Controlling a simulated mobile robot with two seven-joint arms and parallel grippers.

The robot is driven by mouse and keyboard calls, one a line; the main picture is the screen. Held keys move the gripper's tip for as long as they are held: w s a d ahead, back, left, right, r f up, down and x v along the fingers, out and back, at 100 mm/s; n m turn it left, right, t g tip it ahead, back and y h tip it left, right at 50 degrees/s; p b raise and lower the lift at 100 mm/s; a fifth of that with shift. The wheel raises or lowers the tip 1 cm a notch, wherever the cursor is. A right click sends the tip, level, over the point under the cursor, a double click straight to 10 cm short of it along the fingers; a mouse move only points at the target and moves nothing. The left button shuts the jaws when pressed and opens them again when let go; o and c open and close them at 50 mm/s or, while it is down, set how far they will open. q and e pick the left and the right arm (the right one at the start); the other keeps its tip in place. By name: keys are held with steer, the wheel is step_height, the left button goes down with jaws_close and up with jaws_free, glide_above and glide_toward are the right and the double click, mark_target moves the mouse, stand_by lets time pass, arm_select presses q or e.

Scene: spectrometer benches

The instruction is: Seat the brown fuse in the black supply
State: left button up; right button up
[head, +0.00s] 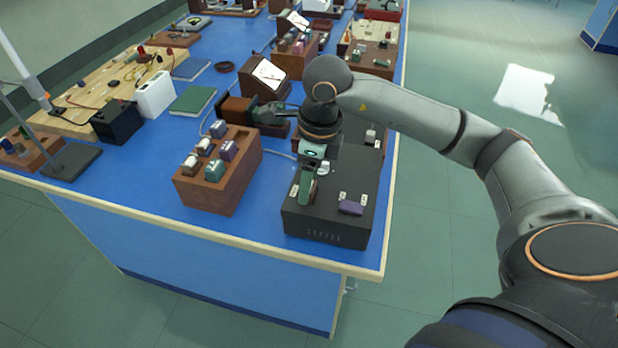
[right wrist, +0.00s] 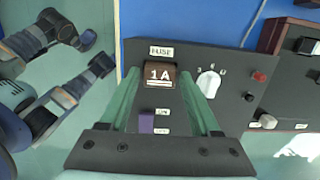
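The black supply (head: 325,222) stands near the front right corner of the blue bench. It also shows in the right wrist view (right wrist: 228,75). The brown fuse (right wrist: 160,73), marked 1A, is upright below the FUSE label on the supply's top. In the head view my gripper hides it. My right gripper (head: 308,190) points down at the supply. In the right wrist view its green fingers (right wrist: 160,80) stand either side of the fuse, with narrow gaps visible, so it looks open. How deep the fuse sits is not clear. My left gripper is not in view.
A purple rocker (head: 350,207) and a white knob (right wrist: 209,83) are on the supply's top. A wooden block (head: 203,193) with several coloured fuses stands to the left. A brown and black instrument (head: 240,108) is behind. The bench's front edge is close.

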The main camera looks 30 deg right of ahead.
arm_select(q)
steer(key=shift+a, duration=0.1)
arm_select(e)
steer(key=shift+o, duration=1.3)
arm_select(q)
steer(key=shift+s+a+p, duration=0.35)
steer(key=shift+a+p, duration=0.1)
steer(key=shift+p, duration=0.1)
arm_select(e)
step_height(320, 180, up, 12)
steer(key=s+d, duration=0.1)
steer(key=shift+r, duration=0.25)
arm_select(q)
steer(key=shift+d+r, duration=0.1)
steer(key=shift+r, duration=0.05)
arm_select(e)
steer(key=shift+s, duration=0.1)
